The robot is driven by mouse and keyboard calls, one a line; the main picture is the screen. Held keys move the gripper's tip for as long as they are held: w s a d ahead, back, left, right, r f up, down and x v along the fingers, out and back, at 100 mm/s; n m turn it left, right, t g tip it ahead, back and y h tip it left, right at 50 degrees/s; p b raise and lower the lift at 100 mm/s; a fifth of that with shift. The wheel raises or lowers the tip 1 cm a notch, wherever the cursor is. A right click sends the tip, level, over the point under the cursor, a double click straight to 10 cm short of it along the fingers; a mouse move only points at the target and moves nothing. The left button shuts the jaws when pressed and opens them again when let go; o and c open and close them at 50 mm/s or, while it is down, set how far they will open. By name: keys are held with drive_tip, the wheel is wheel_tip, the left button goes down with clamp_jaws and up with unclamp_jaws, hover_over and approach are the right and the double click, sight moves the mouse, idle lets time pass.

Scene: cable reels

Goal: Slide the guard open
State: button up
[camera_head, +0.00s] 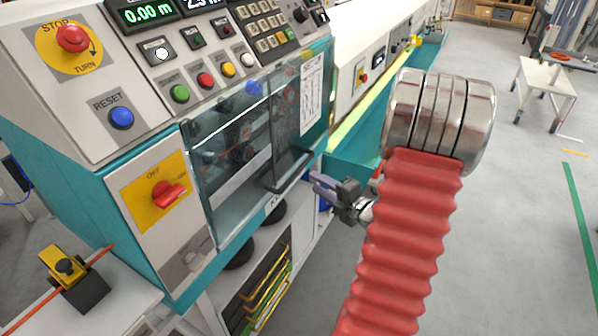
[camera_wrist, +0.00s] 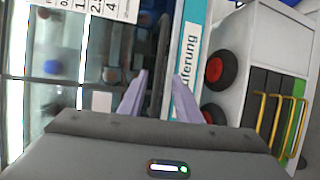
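The guard (camera_head: 232,185) is a clear panel with a dark frame on the front of the teal and white machine. It appears to cover the bay, with dark parts visible behind it. A dark bar handle (camera_head: 290,172) runs along its lower right part. My gripper (camera_head: 314,181) is just right of the handle, fingers pointing toward the machine. In the wrist view, its two pale purple fingers (camera_wrist: 161,78) are apart. The dark handle (camera_wrist: 163,50) shows in the gap between them, seemingly beyond the tips; contact cannot be told. Nothing is held.
The control panel with buttons (camera_head: 205,80) sits above the guard. A red switch (camera_head: 168,194) is at its left.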

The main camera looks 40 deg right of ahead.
sight(298, 172)
drive_tip(key=w, duration=0.3)
drive_tip(key=w+f, duration=0.1)
drive_tip(key=w, duration=0.3)
drive_tip(key=w+f, duration=0.1)
drive_tip(key=w, duration=0.2)
drive_tip(key=shift+w+d, duration=0.2)
drive_tip(key=shift+d, duration=0.1)
drive_tip(key=shift+c, duration=0.7)
clamp_jaws()
